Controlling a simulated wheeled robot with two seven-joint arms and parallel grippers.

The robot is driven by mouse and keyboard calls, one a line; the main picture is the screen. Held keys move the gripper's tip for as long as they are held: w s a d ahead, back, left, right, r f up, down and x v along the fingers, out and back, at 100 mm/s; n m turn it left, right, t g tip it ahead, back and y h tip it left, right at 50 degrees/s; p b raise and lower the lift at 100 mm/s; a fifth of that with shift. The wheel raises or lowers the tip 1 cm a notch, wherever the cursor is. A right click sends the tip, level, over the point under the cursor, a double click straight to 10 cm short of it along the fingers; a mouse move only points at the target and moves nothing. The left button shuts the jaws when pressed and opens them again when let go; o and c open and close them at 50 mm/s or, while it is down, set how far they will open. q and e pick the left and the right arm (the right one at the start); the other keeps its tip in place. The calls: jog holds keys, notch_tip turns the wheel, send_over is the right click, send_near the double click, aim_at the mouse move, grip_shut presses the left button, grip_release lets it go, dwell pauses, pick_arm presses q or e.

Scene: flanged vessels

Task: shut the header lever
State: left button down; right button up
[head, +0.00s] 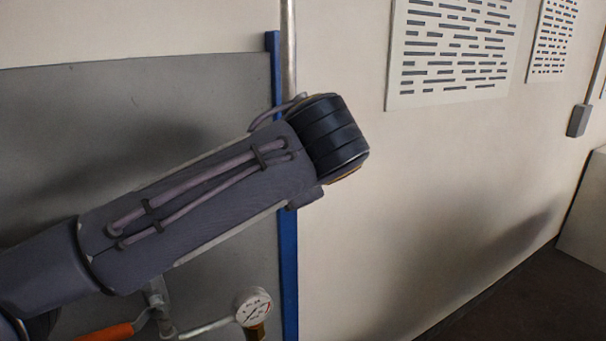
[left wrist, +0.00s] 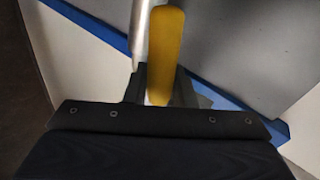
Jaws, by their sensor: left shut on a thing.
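In the left wrist view a yellow lever handle (left wrist: 165,45) runs down from the top edge into my left gripper (left wrist: 158,88). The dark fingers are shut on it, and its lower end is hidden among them. In the head view my left arm reaches in from the left and hides the fingers and nearly all of this lever. I cannot tell its angle to the pipe there. My right gripper is in neither view.
A vertical metal pipe (head: 289,45) rises beside a blue post (head: 289,265) and grey panel (head: 235,90). Below my arm are an orange handle (head: 108,332) and a pressure gauge (head: 253,307). The wall to the right is clear below a printed sheet (head: 455,52).

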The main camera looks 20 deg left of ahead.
pick_arm(q)
jog(key=shift+r+m+g+y, duration=0.3)
jog(key=shift+r+m+g, duration=0.3)
jog(key=shift+r, duration=0.1)
jog(key=c, duration=1.3)
grip_release()
jog(key=shift+o, duration=0.2)
jog(key=v, duration=0.7)
jog(key=shift+s+d+r, duration=0.2)
jog(key=shift+d, duration=0.1)
